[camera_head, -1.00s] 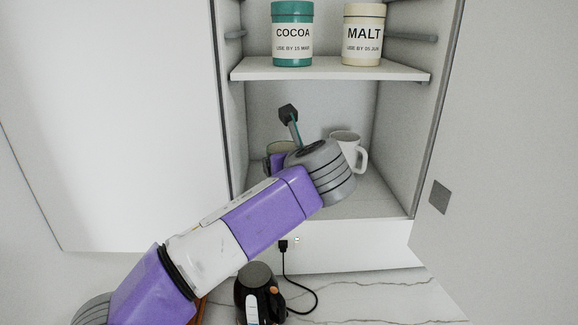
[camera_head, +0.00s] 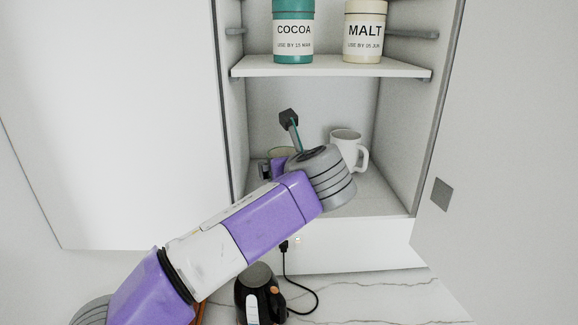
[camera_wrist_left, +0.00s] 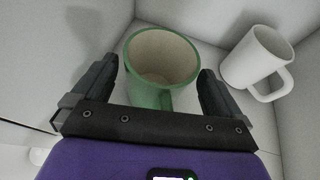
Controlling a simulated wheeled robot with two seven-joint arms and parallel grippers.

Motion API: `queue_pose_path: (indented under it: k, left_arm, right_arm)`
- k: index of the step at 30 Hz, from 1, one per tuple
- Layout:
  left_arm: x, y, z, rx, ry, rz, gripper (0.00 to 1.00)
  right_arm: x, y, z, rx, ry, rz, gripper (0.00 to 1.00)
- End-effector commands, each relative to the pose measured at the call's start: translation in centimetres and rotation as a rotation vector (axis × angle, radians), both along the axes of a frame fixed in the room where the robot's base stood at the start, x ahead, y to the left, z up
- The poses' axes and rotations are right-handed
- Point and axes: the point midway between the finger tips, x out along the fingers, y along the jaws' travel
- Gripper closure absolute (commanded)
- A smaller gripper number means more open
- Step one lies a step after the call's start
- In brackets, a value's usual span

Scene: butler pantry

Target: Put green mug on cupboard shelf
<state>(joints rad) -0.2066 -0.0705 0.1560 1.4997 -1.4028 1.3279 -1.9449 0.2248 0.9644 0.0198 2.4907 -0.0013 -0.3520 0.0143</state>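The green mug (camera_wrist_left: 163,62) is in the lower compartment of the open cupboard. In the left wrist view its cream inside shows and its handle points toward my gripper's palm. In the head view only part of its rim (camera_head: 283,151) shows behind my wrist. My left gripper (camera_wrist_left: 157,70) is open, one finger on each side of the mug, with a gap visible at both sides. The mug's base is hidden, so its contact with the cupboard floor (camera_head: 375,195) cannot be seen. My right gripper is in neither view.
A white mug (camera_head: 347,148) stands just right of the green mug; it also shows in the wrist view (camera_wrist_left: 254,60). The upper shelf (camera_head: 330,67) holds cocoa (camera_head: 293,32) and malt (camera_head: 364,32) jars. A dark kettle-like appliance (camera_head: 258,290) stands on the counter below my arm.

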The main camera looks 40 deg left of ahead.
Motion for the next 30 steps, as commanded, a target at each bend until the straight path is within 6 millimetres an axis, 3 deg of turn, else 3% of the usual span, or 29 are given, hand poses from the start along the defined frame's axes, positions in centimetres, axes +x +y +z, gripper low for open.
queue_pose_path:
  k: [5,18,30]
  left_arm:
    - [-0.3,-0.4,0.1,-0.001,0.002,-0.001,0.0]
    - [-4.0,-5.0,2.7,0.0,-0.001,-0.002,0.0]
    - [-4.5,-5.4,3.0,-0.001,-0.001,0.0,0.0]
  right_arm:
    - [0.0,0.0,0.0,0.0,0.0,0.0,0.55]
    - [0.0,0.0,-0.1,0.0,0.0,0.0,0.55]
    - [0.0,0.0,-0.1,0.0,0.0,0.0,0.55]
